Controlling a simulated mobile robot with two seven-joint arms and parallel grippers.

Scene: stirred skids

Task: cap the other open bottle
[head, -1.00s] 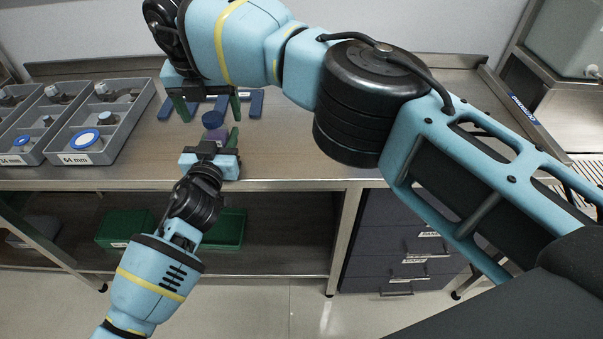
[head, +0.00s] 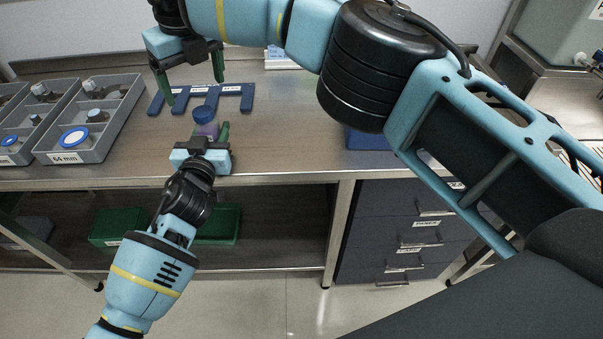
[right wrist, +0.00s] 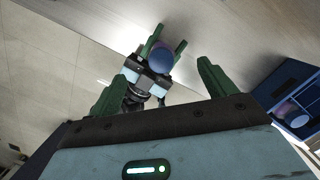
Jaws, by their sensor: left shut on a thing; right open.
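A bottle (head: 206,130) with a purple-blue body stands upright in my left gripper (head: 208,139), which is shut on it just above the bench near its front edge. A round blue cap (head: 204,114) sits on top of the bottle. In the right wrist view the blue cap (right wrist: 160,57) shows beyond my right fingers, with the left gripper (right wrist: 150,62) around the bottle. My right gripper (head: 194,90) is open and empty, above and behind the capped bottle. In the right wrist view a blue bin (right wrist: 290,100) holds a bottle-like thing (right wrist: 293,112), partly in shade.
Grey trays (head: 108,140) with small bottles and a blue-and-white round lid (head: 74,138) stand at the left. A blue box (head: 365,140) is partly behind my right arm.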

